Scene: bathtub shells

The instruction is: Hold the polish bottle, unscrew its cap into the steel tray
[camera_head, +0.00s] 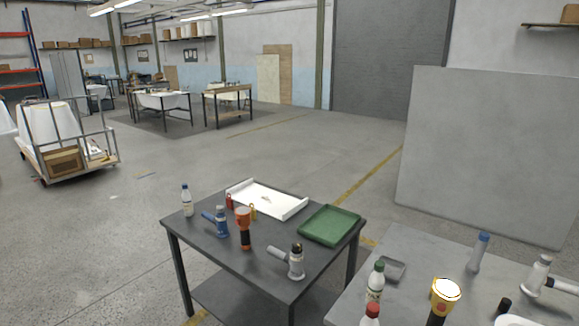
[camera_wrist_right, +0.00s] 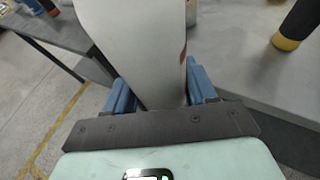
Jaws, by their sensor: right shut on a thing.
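My right gripper (camera_wrist_right: 160,92) has its blue fingers on both sides of a pale, smooth body (camera_wrist_right: 135,40) with a small red mark, and is shut on it. I cannot tell for sure that this is the polish bottle; its cap is out of the frame. My left gripper is out of view.
The right table (camera_head: 425,270) also bears a yellow torch-like object (camera_head: 442,295), a blue-topped cylinder (camera_head: 478,252) and a grey tool (camera_head: 537,272). A second table (camera_head: 205,240) carries a green tray (camera_head: 331,225), a white tray (camera_head: 266,199) and several tools. Open floor lies behind.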

